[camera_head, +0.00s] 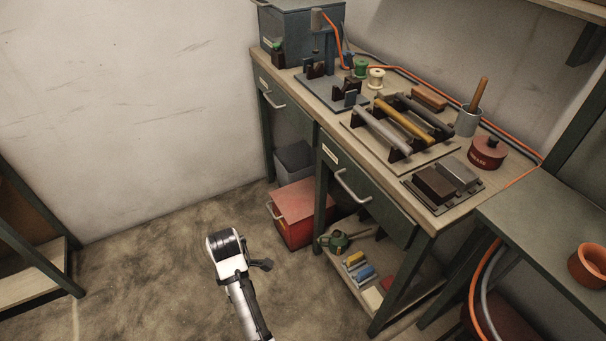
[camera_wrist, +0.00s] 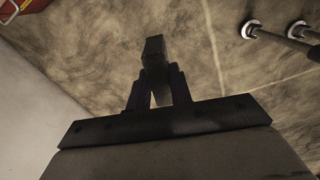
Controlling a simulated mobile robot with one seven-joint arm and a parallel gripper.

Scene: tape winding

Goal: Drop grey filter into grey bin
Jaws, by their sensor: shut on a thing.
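My gripper (camera_wrist: 157,82) is shut on a small dark grey block (camera_wrist: 154,47), seemingly the grey filter, which sticks out past the fingertips in the wrist view. In the head view, my gripper (camera_head: 264,264) is small and dark at the end of my white arm, above the open floor; the filter cannot be told apart from the fingers there. The grey bin (camera_head: 294,159) is an open-topped box under the far left part of the workbench, behind the red box. My gripper is in front of the bin and well apart from it. The bin's inside is mostly hidden.
The red box (camera_head: 300,207) with a handle stands before the bin. The workbench (camera_head: 408,234) bears several tools, and its lower shelf (camera_head: 395,310) holds small items. A shelf unit (camera_head: 30,270) stands at left. The floor (camera_head: 150,260) between is clear.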

